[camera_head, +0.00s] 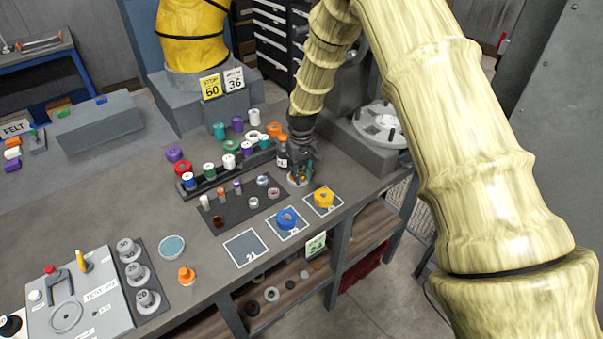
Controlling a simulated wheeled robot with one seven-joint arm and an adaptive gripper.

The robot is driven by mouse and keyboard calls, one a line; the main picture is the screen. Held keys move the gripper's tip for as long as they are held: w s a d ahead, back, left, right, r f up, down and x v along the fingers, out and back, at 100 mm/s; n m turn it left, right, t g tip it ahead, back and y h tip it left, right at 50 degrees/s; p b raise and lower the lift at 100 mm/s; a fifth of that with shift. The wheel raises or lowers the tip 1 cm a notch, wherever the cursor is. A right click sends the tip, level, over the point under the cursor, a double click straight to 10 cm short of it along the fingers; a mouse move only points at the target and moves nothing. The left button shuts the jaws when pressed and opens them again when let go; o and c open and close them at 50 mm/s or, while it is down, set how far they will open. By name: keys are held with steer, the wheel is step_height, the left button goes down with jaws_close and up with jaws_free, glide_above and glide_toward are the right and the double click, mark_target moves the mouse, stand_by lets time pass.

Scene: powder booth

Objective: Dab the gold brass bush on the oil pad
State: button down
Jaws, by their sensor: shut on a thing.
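My gripper (300,174) is at the right end of the dark mat, pointing down and low over the bench. It is shut on a small pale gold ring-like piece (296,182), which appears to be the gold brass bush; the fingers hide most of it. I cannot tell whether it touches the surface below. No pad is clearly labelled as the oil pad. A round pale-blue speckled disc (172,247) lies on the bench at the lower left, well away from my gripper; I cannot tell whether it is the pad.
The dark mat (240,208) holds several small bushes and rings. Behind it stands a rack with coloured spools (209,170). Blue (286,219) and yellow (324,197) rings sit on marked squares at the front edge. A control box (80,298) is at lower left.

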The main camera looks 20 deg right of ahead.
step_height(320, 180, up, 7)
steer(key=p, duration=0.3)
steer(key=shift+p, duration=0.4)
steer(key=shift+a+f, duration=0.1)
stand_by(0.5)
